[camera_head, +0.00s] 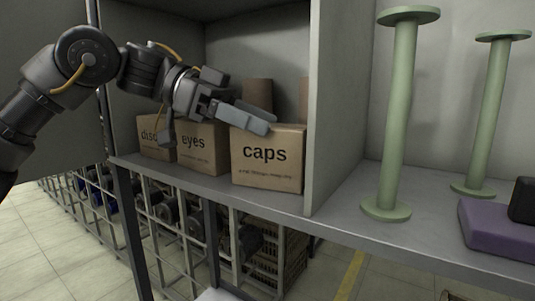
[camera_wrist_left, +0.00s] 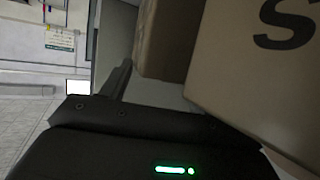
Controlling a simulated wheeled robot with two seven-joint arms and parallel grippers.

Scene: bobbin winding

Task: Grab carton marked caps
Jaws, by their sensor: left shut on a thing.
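The brown carton marked "caps" (camera_head: 267,165) stands on the grey shelf at the right end of a row, against the upright divider. My left gripper (camera_head: 252,120) reaches in from the left and is shut on the upper part of this carton; a grey finger lies across its top edge. In the left wrist view the carton (camera_wrist_left: 255,80) fills the right side, close up, with one letter showing and its face tilted in the picture. The far finger is hidden. My right gripper is not in view.
Cartons marked "eyes" (camera_head: 203,150) and "disc" (camera_head: 150,135) stand to the left, with taller brown boxes behind. The divider (camera_head: 337,110) is close on the right. Beyond it are green spools (camera_head: 398,120) and a purple block (camera_head: 495,228). Wire cages lie below the shelf.

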